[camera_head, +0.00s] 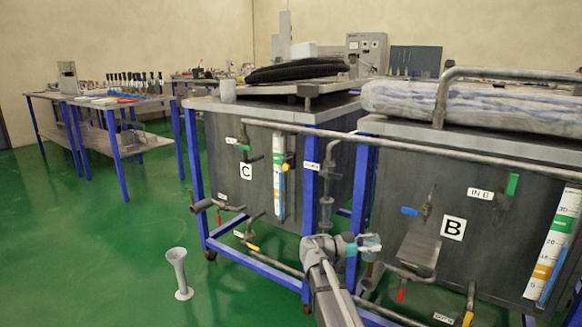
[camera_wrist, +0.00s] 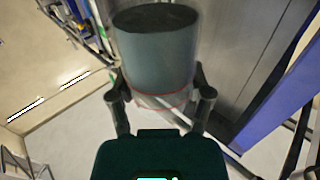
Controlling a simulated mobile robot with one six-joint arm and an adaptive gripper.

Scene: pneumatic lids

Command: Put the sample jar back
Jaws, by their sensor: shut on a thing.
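In the wrist view, the jar (camera_wrist: 152,52) is a grey-blue cylinder with a dark round end and a clear band with a red ring near my gripper. My gripper (camera_wrist: 160,100) is shut on it, one finger on each side of the clear part. In the head view, my gripper (camera_head: 370,244) is in front of the gap between tanks C and B, beside the blue frame. The jar is too small and hidden there to make out clearly.
Tank C (camera_head: 262,185) stands left and tank B (camera_head: 470,265) right, with pipes and valves sticking out in front. A light grey cup (camera_head: 228,90) stands on tank C's top. A grey flared stand (camera_head: 178,275) is on the green floor.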

